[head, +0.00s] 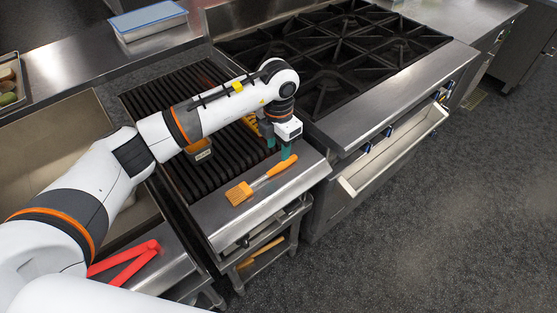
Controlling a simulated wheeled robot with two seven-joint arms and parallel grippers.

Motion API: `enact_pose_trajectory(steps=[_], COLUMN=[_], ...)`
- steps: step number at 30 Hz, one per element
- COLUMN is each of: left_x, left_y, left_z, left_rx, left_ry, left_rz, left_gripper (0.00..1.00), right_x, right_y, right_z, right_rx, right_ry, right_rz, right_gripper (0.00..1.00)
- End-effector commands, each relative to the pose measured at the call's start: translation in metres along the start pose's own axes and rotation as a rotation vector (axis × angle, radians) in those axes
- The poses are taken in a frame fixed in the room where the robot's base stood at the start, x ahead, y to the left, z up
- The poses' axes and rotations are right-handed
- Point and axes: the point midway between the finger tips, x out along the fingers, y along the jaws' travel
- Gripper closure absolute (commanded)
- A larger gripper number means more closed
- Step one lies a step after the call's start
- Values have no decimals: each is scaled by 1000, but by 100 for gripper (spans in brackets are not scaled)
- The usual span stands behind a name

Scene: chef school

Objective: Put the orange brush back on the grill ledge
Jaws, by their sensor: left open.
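An orange brush (240,192) lies on the steel front ledge (222,222) of the grill, its bristle head toward the left and its handle slanting up to the right. My left gripper (284,150) is over the handle end, with its green fingertips pointing down. The jaws are open. One fingertip is right at the handle's far end; I cannot tell whether it touches. My right gripper is not in view.
The black grill grate (190,170) lies behind the ledge, with a small orange-edged item on it beneath my arm. A stove with black burners (335,45) stands to the right. Red tongs (125,262) lie at lower left. A blue-topped tray (148,18) sits at the back.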

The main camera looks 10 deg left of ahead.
Motion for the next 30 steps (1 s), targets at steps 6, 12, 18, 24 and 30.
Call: enact_pose_trajectory(steps=[6,12,18,24,30], left_x=[-36,-49,-50,-50,-50], left_y=[0,0,0,0,0], left_z=[0,0,0,0,0], left_rx=[1,1,1,1,1], left_ry=[2,-1,-1,-1,-1], left_rz=[0,1,1,1,1], left_gripper=[58,58,58,58,58], right_x=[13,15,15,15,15], right_y=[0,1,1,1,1], right_z=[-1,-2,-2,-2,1], right_rx=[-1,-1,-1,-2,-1], right_ry=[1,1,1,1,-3], right_rz=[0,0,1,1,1], right_gripper=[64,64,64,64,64])
